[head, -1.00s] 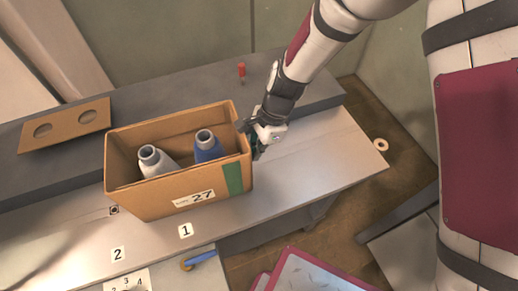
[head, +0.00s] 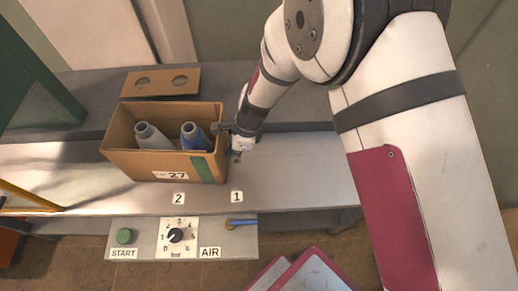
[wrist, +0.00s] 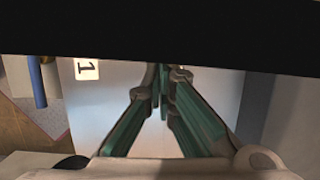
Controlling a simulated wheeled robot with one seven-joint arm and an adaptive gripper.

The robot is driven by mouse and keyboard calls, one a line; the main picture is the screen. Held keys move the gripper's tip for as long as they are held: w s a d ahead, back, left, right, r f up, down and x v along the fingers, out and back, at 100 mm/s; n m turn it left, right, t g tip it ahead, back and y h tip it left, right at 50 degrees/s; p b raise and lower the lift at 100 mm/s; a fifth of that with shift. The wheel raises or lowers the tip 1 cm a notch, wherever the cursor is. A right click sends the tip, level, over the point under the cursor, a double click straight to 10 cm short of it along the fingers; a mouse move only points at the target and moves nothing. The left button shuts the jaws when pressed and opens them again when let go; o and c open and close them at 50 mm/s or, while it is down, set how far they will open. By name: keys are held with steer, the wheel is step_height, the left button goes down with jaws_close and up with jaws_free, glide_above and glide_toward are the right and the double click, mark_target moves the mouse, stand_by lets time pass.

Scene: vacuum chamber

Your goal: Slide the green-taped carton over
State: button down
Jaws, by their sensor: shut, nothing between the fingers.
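The open cardboard carton (head: 124,163) stands upright on the metal bench, with a green tape strip (head: 202,168) at the right of its front face and a "27" label. A grey bottle (head: 150,138) and a blue bottle (head: 194,137) stand inside, their necks showing. My gripper (head: 236,156) is shut and empty, low over the bench just right of the carton; I cannot tell if it touches the carton. In the wrist view the green fingers (wrist: 160,78) meet at their tips, and a black band hides the upper part.
Label 1 (head: 237,197) and label 2 (head: 179,198) lie on the bench front. A control panel (head: 141,251) with a START button and dial sits below the edge. The bench right of my gripper is clear.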

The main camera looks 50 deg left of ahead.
steer(key=s+a+p, duration=0.1)
steer(key=s+a, duration=0.3)
steer(key=s, duration=0.1)
steer(key=s+a+p, duration=0.1)
steer(key=s+a, duration=0.3)
steer(key=s+a+p, duration=0.1)
steer(key=s+a, duration=0.3)
steer(key=s, duration=0.1)
steer(key=shift+s+a, duration=0.2)
steer(key=shift+s, duration=0.1)
steer(key=shift+w, duration=0.1)
